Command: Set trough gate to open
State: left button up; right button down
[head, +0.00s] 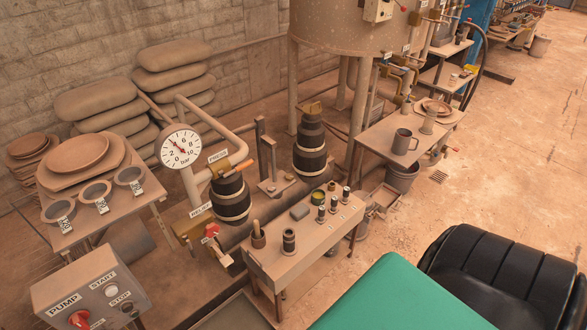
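No part in the head view carries a readable trough gate label, so I cannot tell for certain which part is the gate or how it is set. Two upright posts on a plate (277,186) stand between the two dark banded cylinders. A low tray-like shape (234,312) lies on the floor at the bottom, cut off by the frame edge. Near the RELIEF label is a red handle (212,230). Neither of my grippers is in view.
A grey PUMP box (90,292) with a red knob stands at the lower left. A small bench (283,262) holding jars is in the middle. A pressure gauge (178,146) stands behind. A green surface (385,300) and a black ribbed shape (500,270) fill the lower right. Floor is clear at right.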

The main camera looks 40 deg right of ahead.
aim_at(258, 269)
jog(key=z, duration=0.9)
